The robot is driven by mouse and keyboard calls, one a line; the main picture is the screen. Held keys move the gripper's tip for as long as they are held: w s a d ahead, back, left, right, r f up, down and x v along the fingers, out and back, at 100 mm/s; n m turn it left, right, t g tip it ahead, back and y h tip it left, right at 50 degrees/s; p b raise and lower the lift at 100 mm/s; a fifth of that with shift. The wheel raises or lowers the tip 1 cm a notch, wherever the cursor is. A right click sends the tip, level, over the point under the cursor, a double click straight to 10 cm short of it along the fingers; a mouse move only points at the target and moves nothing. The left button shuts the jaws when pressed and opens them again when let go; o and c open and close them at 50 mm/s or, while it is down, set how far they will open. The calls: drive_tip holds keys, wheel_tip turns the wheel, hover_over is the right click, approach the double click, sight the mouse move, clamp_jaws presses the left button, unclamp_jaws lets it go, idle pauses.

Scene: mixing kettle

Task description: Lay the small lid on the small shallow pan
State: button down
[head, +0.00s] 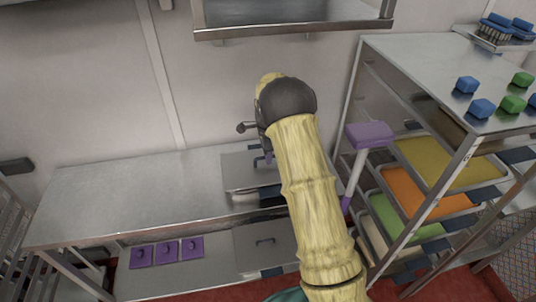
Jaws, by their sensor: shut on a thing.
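A flat grey lid (240,166) is over the back right part of the metal table, partly behind my arm. Below the lid's front edge is a dark, shallow metal shape (243,200) that looks like the small pan. I cannot tell whether the lid touches it or hovers just above.
The metal table (120,200) is bare to the left. Its lower shelf holds three purple lids (167,251) and a grey handled lid (255,255). On the right, a rack (400,50) holds coloured trays (415,190) and blocks. A purple-headed tool (369,135) stands beside it. A shelf (290,30) hangs above.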

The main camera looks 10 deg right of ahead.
drive_tip(key=shift+f, duration=0.15)
idle(0.5)
drive_tip(key=c, duration=0.9)
unclamp_jaws()
drive_tip(key=shift+r+p, duration=2.9)
drive_tip(key=shift+r, duration=0.6)
